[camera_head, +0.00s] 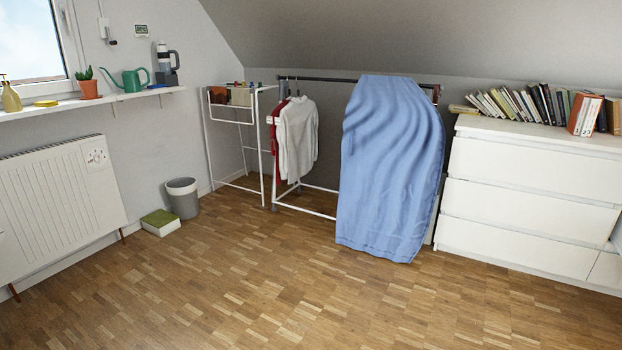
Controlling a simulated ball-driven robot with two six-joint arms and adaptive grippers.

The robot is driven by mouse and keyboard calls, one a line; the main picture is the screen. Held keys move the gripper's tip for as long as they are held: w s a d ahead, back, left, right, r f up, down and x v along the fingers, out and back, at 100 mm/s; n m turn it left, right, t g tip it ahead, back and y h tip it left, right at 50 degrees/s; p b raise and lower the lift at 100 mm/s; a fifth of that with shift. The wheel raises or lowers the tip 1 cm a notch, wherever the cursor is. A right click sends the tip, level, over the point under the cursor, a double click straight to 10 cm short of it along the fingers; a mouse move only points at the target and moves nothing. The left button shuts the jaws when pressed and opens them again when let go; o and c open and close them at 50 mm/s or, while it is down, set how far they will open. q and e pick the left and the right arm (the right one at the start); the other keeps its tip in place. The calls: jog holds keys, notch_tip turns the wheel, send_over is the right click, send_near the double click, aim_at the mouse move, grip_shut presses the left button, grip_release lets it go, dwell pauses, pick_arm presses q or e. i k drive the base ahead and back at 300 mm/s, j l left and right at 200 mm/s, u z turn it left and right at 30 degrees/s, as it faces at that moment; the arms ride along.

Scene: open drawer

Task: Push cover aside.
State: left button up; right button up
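A large blue cover (388,170) hangs in folds over the right part of a clothes rack and reaches almost to the floor. Its right edge is close to the left side of a white chest of drawers (530,195). The drawer fronts that I see look shut; the lower right part of the chest is cut by the picture's edge. What is behind the cover is hidden. Neither of my grippers is in view.
The clothes rack (312,79) holds a grey and a red garment. A white folding rack (241,122), a grey bin (183,198) and a green-topped box (160,222) stand left. Books (540,104) line the chest top. The wooden floor (290,290) in front is clear.

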aim_at(393, 146)
jog(key=i+l, duration=0.2)
jog(key=i, duration=0.25)
jog(key=i+l, duration=0.2)
jog(key=i, duration=0.25)
jog(key=i+l, duration=0.15)
jog(key=i, duration=0.3)
jog(key=i+l, duration=0.2)
jog(key=i, duration=0.25)
